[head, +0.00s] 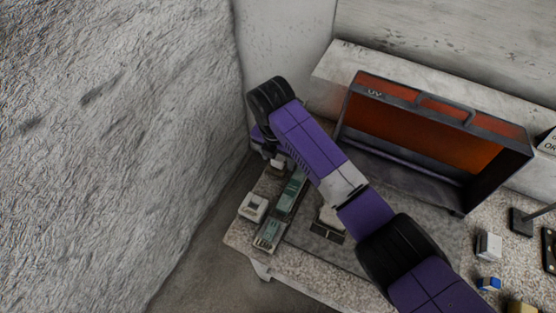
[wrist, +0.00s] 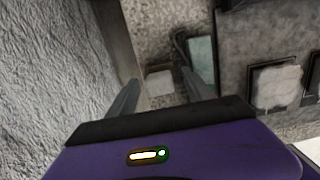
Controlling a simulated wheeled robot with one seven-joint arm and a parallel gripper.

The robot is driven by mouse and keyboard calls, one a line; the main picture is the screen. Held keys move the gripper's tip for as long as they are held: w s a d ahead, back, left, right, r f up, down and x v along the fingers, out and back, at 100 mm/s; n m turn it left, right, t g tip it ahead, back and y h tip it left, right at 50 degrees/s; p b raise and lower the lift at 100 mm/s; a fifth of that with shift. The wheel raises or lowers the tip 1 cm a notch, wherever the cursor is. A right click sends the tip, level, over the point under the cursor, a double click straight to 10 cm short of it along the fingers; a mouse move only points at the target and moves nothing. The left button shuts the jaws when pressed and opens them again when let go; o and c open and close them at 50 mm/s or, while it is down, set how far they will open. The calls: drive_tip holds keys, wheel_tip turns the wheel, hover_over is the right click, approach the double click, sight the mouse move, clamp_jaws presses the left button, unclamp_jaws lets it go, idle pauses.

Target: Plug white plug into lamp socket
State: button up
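My gripper (wrist: 160,77) is open; in the wrist view its two grey fingers are wide apart. A small white block (wrist: 160,83), possibly the white plug, shows between and beyond the fingertips; I cannot tell the distance. In the head view my gripper (head: 268,147) is at the far left corner of the table, partly hidden by my purple arm. A white block (head: 277,167) shows just below it, and another white block (head: 253,207) lies nearer the table's left edge. The open dark case marked UV (head: 375,93), orange inside, may be the lamp; I cannot make out its socket.
Green-topped strips (head: 269,235) lie along the left of the table (head: 325,262). A pale-faced piece (head: 329,221) sits under my arm. A rough plaster wall (head: 120,130) rises close on the left. A white cube (head: 488,246) and a blue block (head: 488,284) stand at the right.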

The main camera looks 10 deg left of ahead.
clamp_jaws()
